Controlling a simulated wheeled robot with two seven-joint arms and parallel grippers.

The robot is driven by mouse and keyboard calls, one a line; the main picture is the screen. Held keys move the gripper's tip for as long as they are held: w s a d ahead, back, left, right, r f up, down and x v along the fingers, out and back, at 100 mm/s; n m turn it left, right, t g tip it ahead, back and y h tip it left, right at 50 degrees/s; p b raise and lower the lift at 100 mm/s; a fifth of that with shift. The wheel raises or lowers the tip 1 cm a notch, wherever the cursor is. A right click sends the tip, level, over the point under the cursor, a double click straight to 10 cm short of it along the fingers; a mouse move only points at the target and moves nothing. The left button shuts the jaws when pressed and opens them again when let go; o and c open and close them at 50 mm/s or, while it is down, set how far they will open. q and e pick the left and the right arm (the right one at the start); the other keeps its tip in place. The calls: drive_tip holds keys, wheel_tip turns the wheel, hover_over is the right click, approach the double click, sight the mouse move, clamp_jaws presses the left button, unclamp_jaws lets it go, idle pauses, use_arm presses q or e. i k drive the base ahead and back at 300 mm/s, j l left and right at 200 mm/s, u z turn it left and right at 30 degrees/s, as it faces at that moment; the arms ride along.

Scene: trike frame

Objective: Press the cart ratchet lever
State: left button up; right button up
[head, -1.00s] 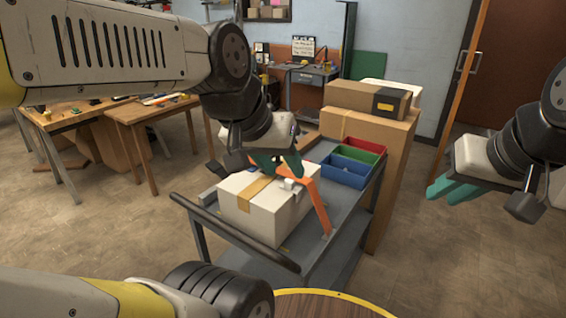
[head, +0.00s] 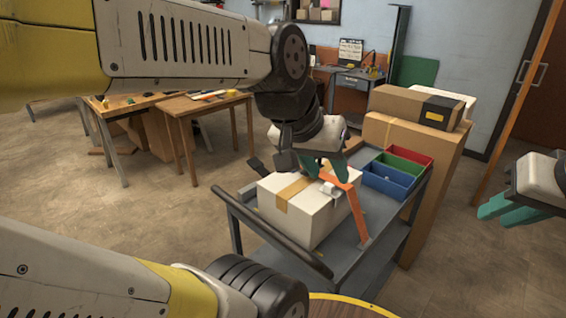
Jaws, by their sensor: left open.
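A white box with a tan tape band (head: 291,193) sits on the grey cart (head: 345,262). An orange strap (head: 356,212) runs over the box and down to the cart deck. The ratchet with its small pale lever (head: 328,188) sits on the strap at the box's top. My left gripper (head: 323,167) is open just above and behind the ratchet, teal fingertips pointing down. Whether it touches the ratchet or strap I cannot tell. My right gripper (head: 507,209) hangs empty at the right edge, apart from the cart; its finger gap is unclear.
Blue, green and red bins (head: 388,180) stand at the cart's far end. The dark push handle (head: 270,236) spans its near end. Tall cardboard boxes (head: 425,135) stand beside the cart at right. Wooden tables (head: 185,115) stand behind left. The floor at left is clear.

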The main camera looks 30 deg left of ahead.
sight(256, 164)
drive_tip(key=j+u, duration=0.3)
drive_tip(key=u, duration=0.15)
drive_tip(key=i+j+u, duration=0.1)
drive_tip(key=j+u, duration=0.3)
drive_tip(key=i+j+u, duration=0.1)
drive_tip(key=u, duration=0.35)
